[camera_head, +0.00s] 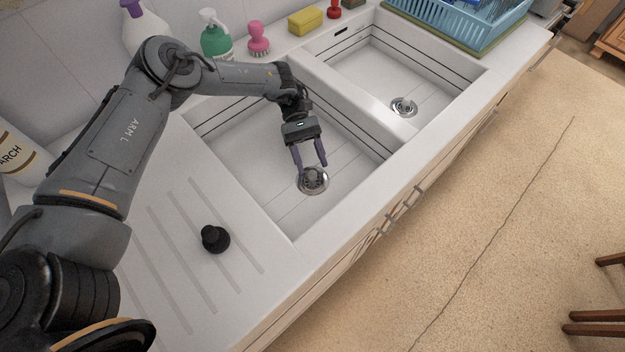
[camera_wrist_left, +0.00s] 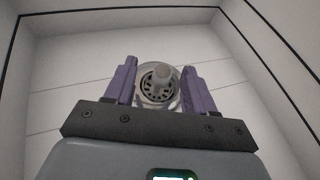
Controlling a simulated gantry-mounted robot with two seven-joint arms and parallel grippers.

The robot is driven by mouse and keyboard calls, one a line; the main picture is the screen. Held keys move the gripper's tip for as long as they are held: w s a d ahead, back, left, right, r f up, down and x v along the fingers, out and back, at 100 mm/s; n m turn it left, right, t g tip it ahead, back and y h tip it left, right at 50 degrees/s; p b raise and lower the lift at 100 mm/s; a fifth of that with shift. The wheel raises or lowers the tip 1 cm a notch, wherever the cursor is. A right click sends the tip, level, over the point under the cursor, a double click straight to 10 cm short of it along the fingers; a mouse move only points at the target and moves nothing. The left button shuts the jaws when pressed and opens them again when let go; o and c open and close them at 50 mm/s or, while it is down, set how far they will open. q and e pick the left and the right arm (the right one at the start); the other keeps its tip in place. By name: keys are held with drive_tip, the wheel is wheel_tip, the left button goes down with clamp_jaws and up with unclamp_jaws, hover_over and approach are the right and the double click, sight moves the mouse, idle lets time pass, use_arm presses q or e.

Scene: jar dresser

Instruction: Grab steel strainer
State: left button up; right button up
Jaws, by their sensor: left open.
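A round steel strainer (camera_head: 313,181) with a central knob sits in the drain of the near, left sink basin. My left gripper (camera_head: 311,166) points down into that basin, its purple fingers open above the strainer. In the left wrist view the strainer (camera_wrist_left: 158,84) shows between the two spread fingers of the gripper (camera_wrist_left: 160,82), its knob upright in the middle. I cannot tell whether the fingertips touch it. A second steel strainer (camera_head: 404,107) sits in the drain of the right basin. My right gripper is not in view.
Basin walls and a divider (camera_head: 350,92) surround the left arm's reach. A black stopper (camera_head: 214,239) stands on the drainboard. A green soap bottle (camera_head: 215,38), pink brush (camera_head: 258,40) and yellow sponge (camera_head: 305,20) line the back. A blue rack (camera_head: 455,25) is at far right.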

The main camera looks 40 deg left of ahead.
sight(312, 172)
use_arm(q)
drive_tip(key=x, duration=0.3)
drive_tip(key=b+x, duration=0.1)
drive_tip(key=shift+s+a+f, duration=0.15)
drive_tip(key=shift+s+f, duration=0.15)
drive_tip(key=shift+f, duration=0.15)
drive_tip(key=shift+s+d+f, duration=0.15)
drive_tip(key=shift+s+d, duration=0.05)
drive_tip(key=shift+d, duration=0.3)
drive_tip(key=shift+c, duration=0.3)
clamp_jaws()
